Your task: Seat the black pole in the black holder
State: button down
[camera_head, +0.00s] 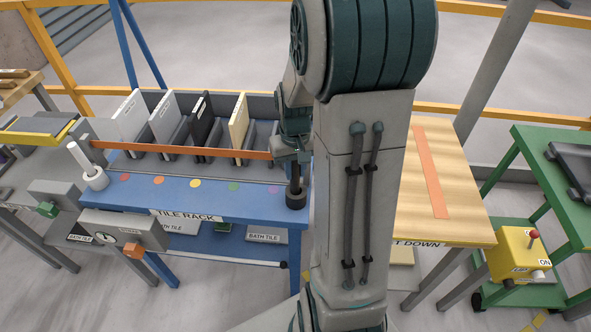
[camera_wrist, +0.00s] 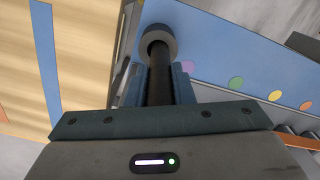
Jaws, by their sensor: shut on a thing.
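The black pole (camera_head: 295,176) stands roughly upright at the right front corner of the blue tile rack table. My gripper (camera_head: 292,158) is shut on its upper part. The pole's lower end meets the black holder (camera_head: 296,200), a short dark cup on the table top. In the wrist view the pole (camera_wrist: 160,82) runs from between my fingers to the round holder (camera_wrist: 157,37) and appears to enter its opening. How deep it sits cannot be told. My arm hides part of the area to the right.
A white pole (camera_head: 77,156) stands in a white holder (camera_head: 96,181) at the table's left end. An orange bar (camera_head: 180,150) crosses before several upright tiles (camera_head: 238,121). A wooden table (camera_head: 455,190) stands close on the right. Coloured dots mark the clear blue front strip.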

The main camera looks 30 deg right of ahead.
jog(key=shift+r, duration=0.2)
jog(key=shift+d+f+b, duration=0.15)
jog(key=shift+f+b, duration=0.3)
jog(key=shift+f, duration=0.15)
jog(key=c, duration=1.3)
grip_release()
jog(key=shift+o, duration=0.2)
jog(key=shift+r, duration=0.1)
